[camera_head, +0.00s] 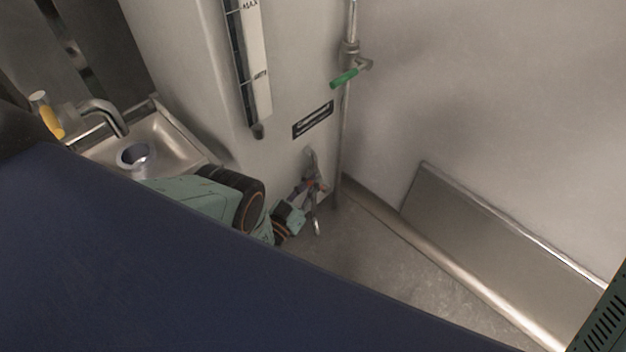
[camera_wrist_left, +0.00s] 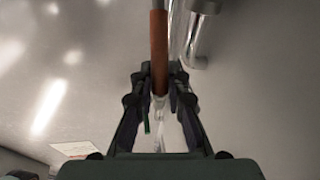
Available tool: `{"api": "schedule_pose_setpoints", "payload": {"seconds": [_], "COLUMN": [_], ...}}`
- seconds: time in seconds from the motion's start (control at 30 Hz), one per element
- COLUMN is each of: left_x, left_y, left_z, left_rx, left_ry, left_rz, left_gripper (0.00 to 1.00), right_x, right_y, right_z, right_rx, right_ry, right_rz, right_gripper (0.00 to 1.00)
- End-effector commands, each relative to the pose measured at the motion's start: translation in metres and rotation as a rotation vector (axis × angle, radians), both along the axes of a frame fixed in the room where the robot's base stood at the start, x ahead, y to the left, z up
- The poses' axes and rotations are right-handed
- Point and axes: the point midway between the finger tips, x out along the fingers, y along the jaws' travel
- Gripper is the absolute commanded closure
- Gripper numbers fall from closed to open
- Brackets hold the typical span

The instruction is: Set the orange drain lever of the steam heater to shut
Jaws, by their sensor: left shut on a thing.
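The orange drain lever (camera_wrist_left: 159,45) runs upright in the left wrist view, from the top edge down between my finger pads. My left gripper (camera_wrist_left: 161,84) is shut on its near end, one finger on each side. In the head view my left gripper (camera_head: 306,196) is at the lower front of a pale metal cabinet (camera_head: 290,60) with a level gauge, which looks like the steam heater. Only a small orange patch of the lever (camera_head: 312,185) shows there, mostly hidden by the fingers. I cannot tell the lever's set position. My right gripper is not in view.
A green-handled valve (camera_head: 345,77) sits on a vertical pipe right of the cabinet. A sink with a tap (camera_head: 105,115) is at left. A low metal panel (camera_head: 500,240) lines the right wall. My dark blue body hides the lower left. The floor between is clear.

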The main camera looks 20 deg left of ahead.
Motion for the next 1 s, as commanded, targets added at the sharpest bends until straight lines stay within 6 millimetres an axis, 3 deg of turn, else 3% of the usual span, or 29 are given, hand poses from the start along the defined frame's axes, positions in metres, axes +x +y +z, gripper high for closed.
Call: {"api": "schedule_pose_setpoints", "payload": {"seconds": [0.67,0.7,1.0], "left_x": [-0.0025,-0.0024,-0.0023], "left_y": [0.0005,0.0004,0.0006], "left_z": [-0.0019,-0.0019,-0.0018], "left_rx": [-0.011,-0.011,-0.010], "left_ry": [-0.026,-0.026,-0.026], "left_rz": [0.000,0.000,0.000], "left_gripper": [1.00,0.85,0.62], "right_x": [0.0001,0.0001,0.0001], "right_y": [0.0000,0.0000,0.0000], "right_z": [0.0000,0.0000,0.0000], "right_rx": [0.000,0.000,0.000], "right_ry": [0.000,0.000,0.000], "right_rz": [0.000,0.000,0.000], "right_gripper": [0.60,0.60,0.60]}}
